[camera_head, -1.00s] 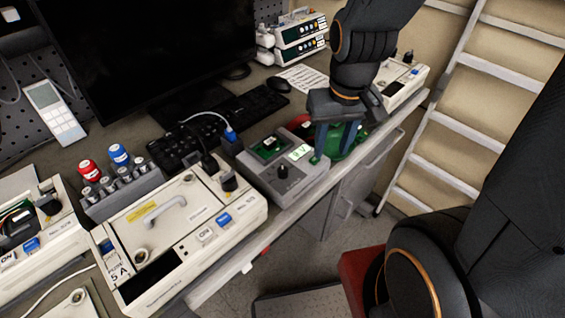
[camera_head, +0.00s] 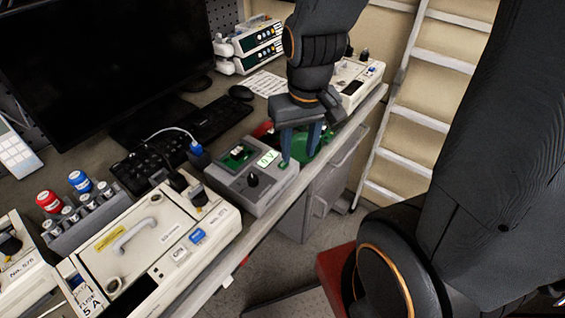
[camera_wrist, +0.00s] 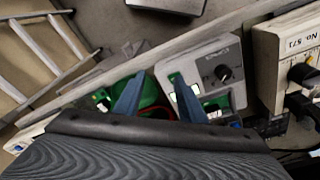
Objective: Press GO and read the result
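A grey tester (camera_head: 232,190) with a black knob, a small green circuit board and a lit display (camera_head: 267,159) stands at the bench's front edge. The display seems to read "0V". A green button (camera_head: 284,164) sits at its right end. My gripper (camera_head: 301,150) is upright over that end, its two blue fingers apart and nothing between them. One fingertip is right at or just above the button; I cannot tell whether it touches. The wrist view shows my gripper (camera_wrist: 150,82) with one finger over the tester (camera_wrist: 208,58) and the other over a green dish (camera_wrist: 148,95).
The green dish (camera_head: 324,140) and a red one (camera_head: 262,130) lie behind my fingers. A monitor, keyboard (camera_head: 205,125) and stacked pumps (camera_head: 252,45) are farther back. A ladder stands right.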

